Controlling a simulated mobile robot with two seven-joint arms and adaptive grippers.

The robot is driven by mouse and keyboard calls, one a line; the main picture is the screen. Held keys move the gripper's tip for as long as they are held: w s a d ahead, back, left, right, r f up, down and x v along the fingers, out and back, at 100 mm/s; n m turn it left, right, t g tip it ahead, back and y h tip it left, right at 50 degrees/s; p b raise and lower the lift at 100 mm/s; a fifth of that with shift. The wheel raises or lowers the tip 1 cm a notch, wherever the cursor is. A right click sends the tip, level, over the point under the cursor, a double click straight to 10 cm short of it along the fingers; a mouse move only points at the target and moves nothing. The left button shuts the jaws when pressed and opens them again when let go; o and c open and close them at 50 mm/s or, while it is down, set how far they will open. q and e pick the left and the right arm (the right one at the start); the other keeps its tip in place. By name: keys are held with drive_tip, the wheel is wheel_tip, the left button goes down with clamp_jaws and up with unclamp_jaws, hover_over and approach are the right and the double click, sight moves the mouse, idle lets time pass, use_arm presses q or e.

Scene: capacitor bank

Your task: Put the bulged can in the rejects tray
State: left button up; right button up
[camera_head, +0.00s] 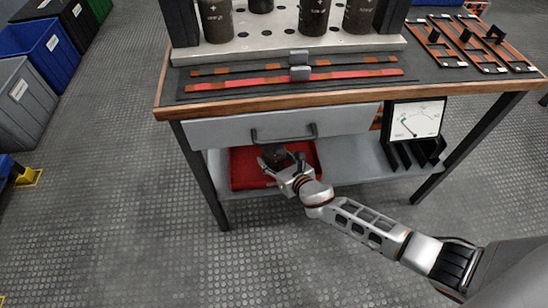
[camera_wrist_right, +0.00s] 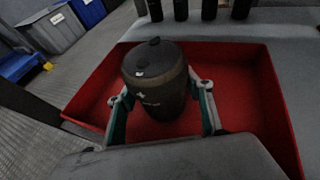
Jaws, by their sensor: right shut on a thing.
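A dark can (camera_wrist_right: 155,85) with a domed top is between the fingers of my right gripper (camera_wrist_right: 160,110), which is shut on it. In the right wrist view the can is upright over the floor of the red rejects tray (camera_wrist_right: 265,75), inside its walls. I cannot tell whether its base touches the tray. In the head view the tray (camera_head: 243,172) sits on the lower shelf under the drawer, and my right gripper (camera_head: 277,165) reaches into it; the can (camera_head: 274,154) is partly hidden there. My left gripper is not in view.
The workbench drawer (camera_head: 220,131) is just above my right gripper. Several dark cans (camera_head: 313,17) stand in a pale rack on the bench. A meter (camera_head: 415,120) is at the shelf's right. Bins (camera_head: 40,50) stand on the floor at left.

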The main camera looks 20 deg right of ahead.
drive_tip(key=shift+r, duration=0.15)
drive_tip(key=o, duration=1.6)
drive_tip(key=shift+o, duration=0.2)
drive_tip(key=shift+s+f, duration=0.1)
drive_tip(key=shift+f, duration=0.1)
drive_tip(key=v, duration=1.2)
drive_tip(key=shift+r, duration=0.1)
